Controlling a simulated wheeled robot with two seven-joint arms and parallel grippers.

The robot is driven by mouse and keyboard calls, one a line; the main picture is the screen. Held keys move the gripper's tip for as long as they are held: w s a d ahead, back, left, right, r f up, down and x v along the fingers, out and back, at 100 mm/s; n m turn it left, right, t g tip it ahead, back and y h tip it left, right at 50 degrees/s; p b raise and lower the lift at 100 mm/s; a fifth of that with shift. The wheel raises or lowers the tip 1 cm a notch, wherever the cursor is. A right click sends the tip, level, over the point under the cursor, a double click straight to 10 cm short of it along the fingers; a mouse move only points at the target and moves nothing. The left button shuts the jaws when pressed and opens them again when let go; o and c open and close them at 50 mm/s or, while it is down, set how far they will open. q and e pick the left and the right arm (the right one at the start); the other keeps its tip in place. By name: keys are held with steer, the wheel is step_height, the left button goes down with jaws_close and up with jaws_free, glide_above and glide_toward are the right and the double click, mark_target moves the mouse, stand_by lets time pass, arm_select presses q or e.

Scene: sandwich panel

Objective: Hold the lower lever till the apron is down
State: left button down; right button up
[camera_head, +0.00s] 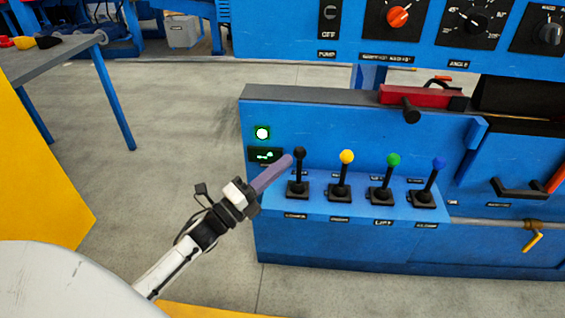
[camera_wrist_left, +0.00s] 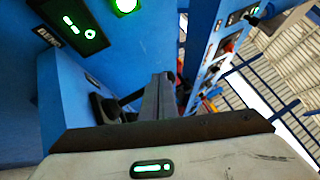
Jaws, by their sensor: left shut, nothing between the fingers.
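Several levers stand in a row on the blue panel's ledge. The leftmost, the black-knobbed lever (camera_head: 299,170), has a small label below it that is too small to read surely; it stands about upright. My left gripper (camera_head: 287,161) is shut and empty, its fingertips close beside this lever's left side, near the knob. I cannot tell whether they touch. In the left wrist view the shut fingers (camera_wrist_left: 158,97) point away from me, with a dark lever (camera_wrist_left: 129,98) just left of them. I cannot make out the apron for sure. My right gripper is out of view.
The yellow (camera_head: 346,157), green (camera_head: 393,160) and blue (camera_head: 438,163) knobbed levers stand to the right. A green lamp (camera_head: 262,133) and a small lit display (camera_head: 265,155) sit above left. A dial panel (camera_head: 420,50) overhangs. The floor left of the panel is clear.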

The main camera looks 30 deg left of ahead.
arm_select(q)
steer(key=v, duration=1.2)
steer(key=shift+f, duration=0.15)
steer(key=shift+s, duration=0.15)
